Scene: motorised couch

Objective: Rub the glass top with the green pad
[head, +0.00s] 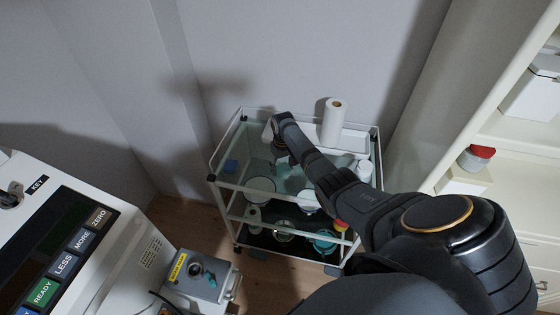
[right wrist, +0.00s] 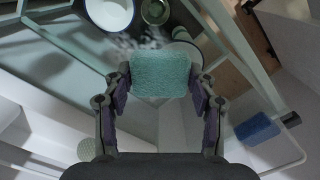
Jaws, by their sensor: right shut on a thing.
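The glass top (head: 254,150) is the upper level of a white-framed cart in the head view. The green pad (right wrist: 160,74) shows in the middle of the right wrist view. My right gripper (head: 279,149) is over the glass top, its fingers partly hidden by my arm in the head view. In the right wrist view it is shut on the pad, one finger on each side. A whitish smudge (right wrist: 138,41) shows beside the pad. I cannot tell whether the pad touches the glass. My left gripper is out of view.
A paper roll (head: 333,121) stands at the cart's back right. A blue block (head: 231,166) lies at the left. Bowls such as the pale one (head: 262,186) show near the front and below. A control console (head: 70,245) stands at the left, shelves (head: 510,150) at the right.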

